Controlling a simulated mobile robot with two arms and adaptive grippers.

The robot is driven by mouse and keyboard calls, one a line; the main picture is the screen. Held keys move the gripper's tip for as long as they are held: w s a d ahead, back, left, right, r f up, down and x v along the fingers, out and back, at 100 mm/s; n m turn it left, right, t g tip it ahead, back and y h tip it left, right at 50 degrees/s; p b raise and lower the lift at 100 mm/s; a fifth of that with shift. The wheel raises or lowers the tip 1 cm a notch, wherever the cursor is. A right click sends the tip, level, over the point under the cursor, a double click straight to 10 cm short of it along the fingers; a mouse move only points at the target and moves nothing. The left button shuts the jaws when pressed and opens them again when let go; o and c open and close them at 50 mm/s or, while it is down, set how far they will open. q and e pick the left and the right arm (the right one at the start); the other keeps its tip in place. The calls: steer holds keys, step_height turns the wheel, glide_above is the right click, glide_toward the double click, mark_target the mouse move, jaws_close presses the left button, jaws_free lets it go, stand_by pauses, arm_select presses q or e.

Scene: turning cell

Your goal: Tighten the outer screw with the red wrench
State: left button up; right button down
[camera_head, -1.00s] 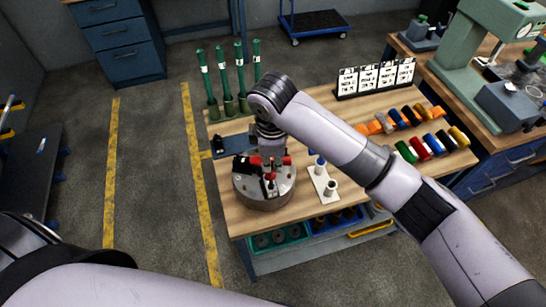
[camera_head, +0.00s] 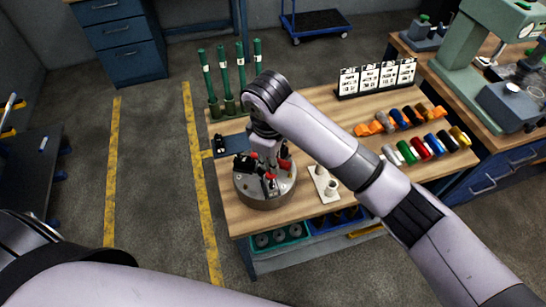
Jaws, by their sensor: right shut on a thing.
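A round grey metal chuck (camera_head: 262,203) stands at the left front of the wooden workbench. Several red and black parts are crowded on its top. My right gripper (camera_head: 267,172) points down over the chuck and is shut on the red wrench (camera_head: 284,163), whose red parts show beside the fingers. Its fingertips and the wrench's lower end are hard to make out. I cannot tell which screw is the outer one, or whether the wrench sits on it. My left arm shows at the lower left, but its gripper is out of view.
A white holder (camera_head: 328,194) with pegs stands right of the chuck. Several green-handled tools (camera_head: 257,62) stand behind it. Coloured cylinders (camera_head: 420,150) and label cards (camera_head: 348,84) fill the right side. Bins (camera_head: 280,238) hang below the front edge.

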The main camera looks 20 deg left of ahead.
steer(key=shift+s+a+m, duration=0.1)
steer(key=shift+m, duration=2.4)
steer(key=shift+a+m+h, duration=0.1)
steer(key=shift+m+h, duration=0.2)
steer(key=shift+m, duration=0.9)
